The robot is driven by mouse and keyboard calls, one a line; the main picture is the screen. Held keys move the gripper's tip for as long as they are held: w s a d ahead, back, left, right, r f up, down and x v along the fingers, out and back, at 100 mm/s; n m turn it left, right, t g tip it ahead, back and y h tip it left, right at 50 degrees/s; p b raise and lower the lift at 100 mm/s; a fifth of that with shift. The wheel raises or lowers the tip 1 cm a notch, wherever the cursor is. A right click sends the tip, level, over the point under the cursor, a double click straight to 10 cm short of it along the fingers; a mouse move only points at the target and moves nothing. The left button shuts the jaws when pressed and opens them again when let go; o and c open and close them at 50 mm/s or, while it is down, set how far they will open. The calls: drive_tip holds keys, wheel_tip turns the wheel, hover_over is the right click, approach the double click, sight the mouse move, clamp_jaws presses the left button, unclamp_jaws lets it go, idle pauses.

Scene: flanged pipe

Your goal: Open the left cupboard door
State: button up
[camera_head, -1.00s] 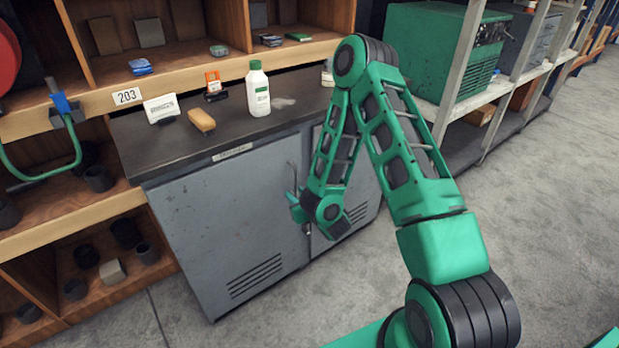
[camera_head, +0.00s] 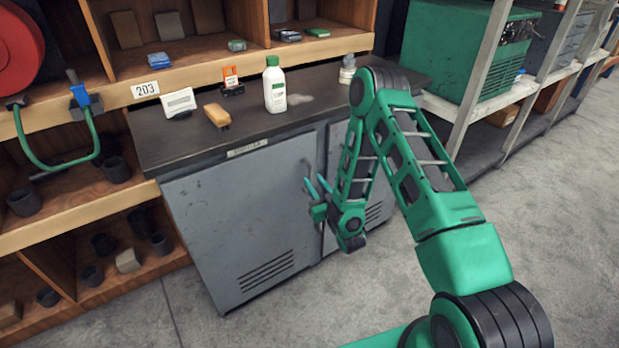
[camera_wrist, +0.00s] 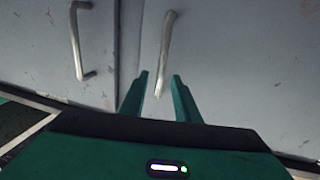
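The grey cupboard has two doors, and the left door (camera_head: 240,215) looks closed. Its bar handle (camera_head: 308,172) is near the seam between the doors. My gripper (camera_head: 319,187) is in front of this handle, with its fingers apart. In the wrist view the open fingers (camera_wrist: 160,97) are on either side of the lower end of a metal handle (camera_wrist: 167,45), which appears to be the left door's. I cannot tell whether they touch it. A second handle (camera_wrist: 78,42) is to the left in that view, across the seam. The right door (camera_head: 335,225) is partly hidden behind my arm.
The dark worktop (camera_head: 190,150) above the doors carries a white bottle (camera_head: 274,88), a tan block (camera_head: 217,115) and small items. Wooden shelves (camera_head: 80,225) stand at the left. A metal rack with a green machine (camera_head: 465,50) stands at the right. The floor before the cupboard is clear.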

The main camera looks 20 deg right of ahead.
sight(311, 177)
drive_tip(key=shift+w+a, duration=0.15)
drive_tip(key=shift+w, duration=1)
drive_tip(key=shift+w+a, duration=0.15)
drive_tip(key=shift+w, duration=0.95)
clamp_jaws()
